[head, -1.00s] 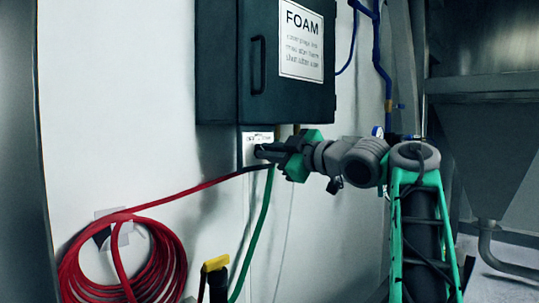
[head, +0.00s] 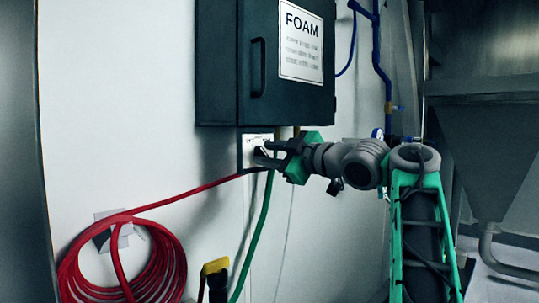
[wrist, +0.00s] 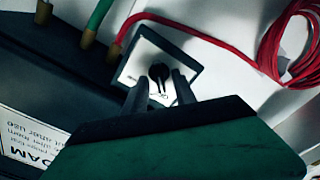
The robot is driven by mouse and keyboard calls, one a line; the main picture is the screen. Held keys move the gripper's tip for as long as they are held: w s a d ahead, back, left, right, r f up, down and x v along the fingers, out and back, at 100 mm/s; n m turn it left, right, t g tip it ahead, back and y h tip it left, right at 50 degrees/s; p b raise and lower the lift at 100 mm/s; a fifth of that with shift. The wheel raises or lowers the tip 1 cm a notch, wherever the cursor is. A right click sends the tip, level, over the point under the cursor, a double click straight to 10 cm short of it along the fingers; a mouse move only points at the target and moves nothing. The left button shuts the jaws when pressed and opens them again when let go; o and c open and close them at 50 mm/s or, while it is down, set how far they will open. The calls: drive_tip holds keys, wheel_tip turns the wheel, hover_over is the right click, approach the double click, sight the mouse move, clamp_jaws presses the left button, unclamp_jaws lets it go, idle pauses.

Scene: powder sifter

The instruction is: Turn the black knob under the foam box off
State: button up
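The dark foam box (head: 275,100) hangs on the white wall, with a FOAM sign (head: 301,43) on its front. Under it is a pale switch plate (head: 249,145), which also shows in the wrist view (wrist: 185,60). The small black knob (wrist: 158,72) sits in the middle of that plate, its pointer toward the bottom of the wrist view. My gripper (head: 263,155) is at the plate under the box. In the wrist view my gripper (wrist: 160,77) is open, with one finger on each side of the knob and visible gaps beside it.
A green hose (head: 262,230) hangs just below my gripper. A yellow-topped handle (head: 215,265) stands low. Blue pipes (head: 378,50) and a metal hopper (head: 490,130) are at right.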

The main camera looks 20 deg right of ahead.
drive_tip(key=v, duration=0.8)
drive_tip(key=shift+b, duration=0.3)
drive_tip(key=shift+w, duration=0.1)
